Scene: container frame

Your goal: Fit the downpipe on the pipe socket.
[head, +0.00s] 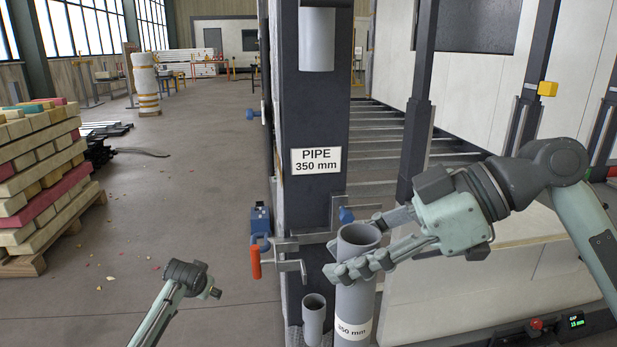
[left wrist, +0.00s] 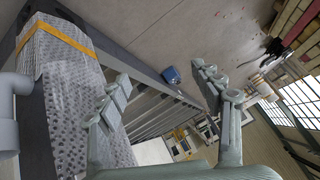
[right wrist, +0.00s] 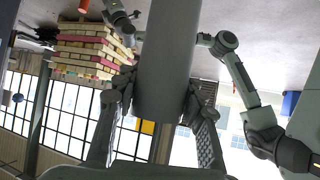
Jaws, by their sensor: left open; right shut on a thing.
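The downpipe (head: 355,300) is a grey tube with a white 350 mm label. My right gripper (head: 357,245) is shut around its upper part and holds it roughly upright. The right wrist view shows the downpipe (right wrist: 168,45) between the fingers. The pipe socket (head: 314,312), a short open-topped grey tube, shows just left of the downpipe at the post's foot. The downpipe's lower end is out of the picture. A grey upper pipe end (head: 317,40) hangs on the post above. My left gripper (left wrist: 165,95) is open and empty; its fingers show only in the left wrist view.
The dark post (head: 318,110) carries a PIPE 350 mm sign. A clamp with a red handle (head: 255,262) juts out left, above the socket. Stacked timber (head: 40,180) stands far left. A small display (head: 573,322) sits lower right. The floor at left is mostly clear.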

